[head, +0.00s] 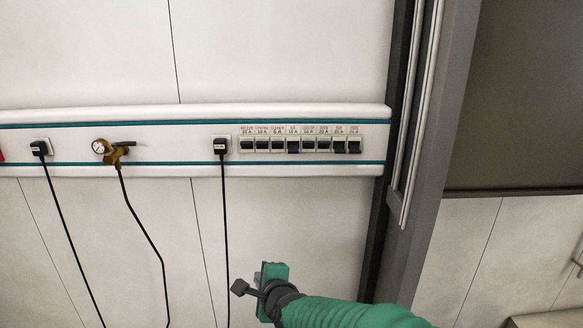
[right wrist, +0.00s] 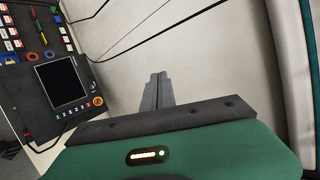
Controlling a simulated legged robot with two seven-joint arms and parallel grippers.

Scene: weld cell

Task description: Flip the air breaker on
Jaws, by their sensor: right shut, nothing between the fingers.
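A row of small breakers (head: 300,145) sits in the white wall rail in the head view. Most levers look alike. The fourth breaker from the left (head: 293,146) and the two at the right end (head: 347,146) show their dark levers lower than the others. The printed labels above are too small to read surely, so I cannot tell which is the air breaker. My right gripper (head: 268,275) is below the row and apart from it. Its fingers (right wrist: 157,88) are shut and empty in the right wrist view, where no breakers show. My left gripper is not in view.
A gauge with a brass valve and hose (head: 108,148) and another plug (head: 40,148) are further left. A dark upright post (head: 420,150) stands right. The wrist view shows a screen panel (right wrist: 62,83).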

